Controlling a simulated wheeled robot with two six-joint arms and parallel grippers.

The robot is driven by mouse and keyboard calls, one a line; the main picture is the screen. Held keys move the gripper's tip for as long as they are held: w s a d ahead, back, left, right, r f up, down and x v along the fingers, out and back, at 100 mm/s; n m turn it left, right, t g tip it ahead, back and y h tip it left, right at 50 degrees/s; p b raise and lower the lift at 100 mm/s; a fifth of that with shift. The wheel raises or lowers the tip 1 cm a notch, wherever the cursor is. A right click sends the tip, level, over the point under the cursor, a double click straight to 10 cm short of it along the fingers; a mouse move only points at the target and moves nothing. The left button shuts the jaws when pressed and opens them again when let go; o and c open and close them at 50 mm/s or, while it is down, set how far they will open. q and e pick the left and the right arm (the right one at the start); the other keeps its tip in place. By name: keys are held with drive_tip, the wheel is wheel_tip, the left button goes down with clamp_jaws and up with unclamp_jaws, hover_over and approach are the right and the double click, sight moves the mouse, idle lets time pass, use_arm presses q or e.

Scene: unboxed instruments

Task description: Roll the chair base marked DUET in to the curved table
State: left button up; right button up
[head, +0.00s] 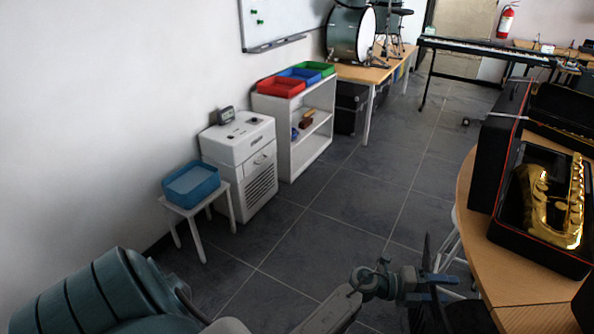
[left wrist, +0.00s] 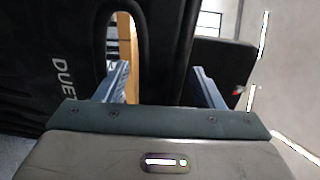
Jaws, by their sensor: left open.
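The black chair marked DUET (left wrist: 62,85) fills the left of the left wrist view, its white letters running sideways. An oval slot in the black part shows a light wooden strip through it. My left gripper (left wrist: 160,85) is open, with one finger at the slot and the other on the far side of a black strip (left wrist: 158,40); I cannot tell if they touch it. In the head view my left gripper (head: 432,284) is beside the curved table (head: 515,285), with dark chair parts (head: 468,316) at the bottom, mostly hidden. My right gripper is out of view.
An open black case (head: 488,150) with a golden saxophone (head: 560,210) lies on the curved table. A blue bin on a white stool (head: 228,205), a white cabinet (head: 240,150) and a shelf (head: 265,108) line the left wall. The tiled floor (head: 345,205) between is clear.

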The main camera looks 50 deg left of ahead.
use_arm(q)
drive_tip(key=shift+a, duration=0.1)
drive_tip(key=p+v, duration=0.1)
drive_tip(key=v, duration=1)
drive_tip(key=shift+s+a+p, duration=0.3)
drive_tip(key=shift+p, duration=0.1)
drive_tip(key=shift+r, duration=0.1)
